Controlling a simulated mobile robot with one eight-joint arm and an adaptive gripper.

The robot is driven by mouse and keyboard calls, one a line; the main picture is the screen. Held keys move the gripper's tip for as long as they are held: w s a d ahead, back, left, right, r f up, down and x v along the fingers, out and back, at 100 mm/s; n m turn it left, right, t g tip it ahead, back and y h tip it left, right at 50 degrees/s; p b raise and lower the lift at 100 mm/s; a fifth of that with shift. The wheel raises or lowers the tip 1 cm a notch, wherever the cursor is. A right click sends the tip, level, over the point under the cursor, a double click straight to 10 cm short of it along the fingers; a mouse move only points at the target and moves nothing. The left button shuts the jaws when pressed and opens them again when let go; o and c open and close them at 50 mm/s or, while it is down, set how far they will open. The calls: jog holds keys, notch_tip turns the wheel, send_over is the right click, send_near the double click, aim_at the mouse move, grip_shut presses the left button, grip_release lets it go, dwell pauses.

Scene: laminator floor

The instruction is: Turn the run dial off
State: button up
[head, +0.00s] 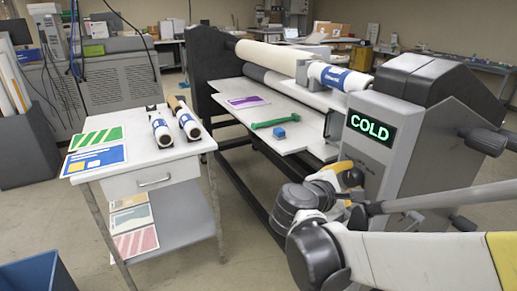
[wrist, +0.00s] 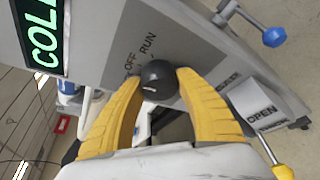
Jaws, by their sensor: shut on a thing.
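The run dial (wrist: 157,72) is a round black knob on the laminator's grey side panel, with a short white mark on its face. The printed words OFF and RUN (wrist: 140,52) stand beside it in the wrist view; I cannot tell for sure which word the mark points to. My gripper (wrist: 160,83) has its two yellow fingers closed on either side of the knob, touching it. In the head view my gripper (head: 345,172) is at the side panel below the display, and its own links partly hide the dial area.
The laminator (head: 410,110) has a green-lit COLD display (head: 371,129). A blue-knobbed crank (wrist: 274,37) and an OPEN label (wrist: 262,109) are near the dial. A green tool (head: 280,122) and blue block (head: 279,133) lie on the feed table. A white cart (head: 140,155) stands left.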

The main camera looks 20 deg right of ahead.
jog(key=shift+m, duration=0.4)
jog(key=shift+t, duration=0.4)
jog(key=o, duration=1.2)
jog(key=v, duration=1.2)
jog(key=shift+w, duration=0.15)
